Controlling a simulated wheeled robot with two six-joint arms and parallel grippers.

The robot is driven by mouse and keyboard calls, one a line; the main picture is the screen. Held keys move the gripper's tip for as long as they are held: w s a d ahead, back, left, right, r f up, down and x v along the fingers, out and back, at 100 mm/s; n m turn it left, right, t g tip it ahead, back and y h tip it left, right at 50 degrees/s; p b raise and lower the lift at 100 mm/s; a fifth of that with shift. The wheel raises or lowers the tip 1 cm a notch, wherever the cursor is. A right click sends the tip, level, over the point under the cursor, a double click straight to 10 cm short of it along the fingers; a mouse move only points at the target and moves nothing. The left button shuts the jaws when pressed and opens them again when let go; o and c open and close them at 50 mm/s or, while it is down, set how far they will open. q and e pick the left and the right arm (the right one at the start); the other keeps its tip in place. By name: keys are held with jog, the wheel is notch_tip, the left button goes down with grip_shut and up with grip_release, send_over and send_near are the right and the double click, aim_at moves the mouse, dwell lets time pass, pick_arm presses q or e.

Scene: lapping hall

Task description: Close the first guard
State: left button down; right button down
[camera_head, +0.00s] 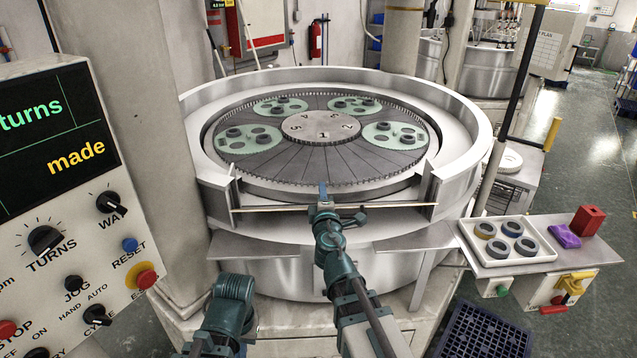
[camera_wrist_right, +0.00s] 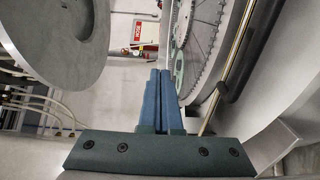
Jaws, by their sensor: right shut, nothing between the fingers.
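The lapping machine's round grey guard wall (camera_head: 465,115) rings the plate and has a gap at its front. A thin horizontal bar (camera_head: 270,208) spans the foot of this gap from post to post. My right gripper (camera_head: 323,190) is shut and empty at the middle of the bar, its blue fingertips pointing towards the plate. In the right wrist view, the shut blue fingers (camera_wrist_right: 160,95) stand beside a brassy bar (camera_wrist_right: 228,68), with a gap showing between them. Whether the gripper touches the bar elsewhere I cannot tell. My left gripper is out of view; only my left arm shows.
The toothed plate (camera_head: 300,165) carries several green carriers with dark rings. A control panel (camera_head: 75,200) stands close on the left. On the right, a shelf holds a white tray (camera_head: 510,262) of rings, a purple cloth (camera_head: 565,236) and a red block (camera_head: 587,220). A dark crate (camera_head: 485,330) is below.

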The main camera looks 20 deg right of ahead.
jog(key=s, duration=0.3)
jog(key=shift+s+a, duration=0.1)
jog(key=shift+a, duration=0.2)
jog(key=c, duration=1.4)
grip_release()
jog(key=o, duration=0.6)
jog(key=shift+m+h, duration=0.6)
jog(key=shift+h, duration=0.3)
jog(key=f+b, duration=0.4)
jog(key=s+f+b, duration=0.1)
jog(key=f+b, duration=0.1)
jog(key=shift+a, duration=0.15)
jog(key=m+g+h+b, duration=0.2)
jog(key=m+h+b, duration=0.25)
jog(key=b, duration=0.45)
send_near(341, 216)
pick_arm(q)
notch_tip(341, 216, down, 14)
jog(key=p, duration=0.1)
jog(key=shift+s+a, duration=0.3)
pick_arm(e)
jog(key=shift+n+h, duration=0.35)
jog(key=shift+h, duration=0.1)
jog(key=f+x, duration=0.1)
jog(key=x, duration=0.7)
jog(key=f+x, duration=0.1)
jog(key=x, duration=0.3)
jog(key=shift+w+a+f, duration=0.3)
jog(key=shift+w+f, duration=0.05)
jog(key=shift+w, duration=0.2)
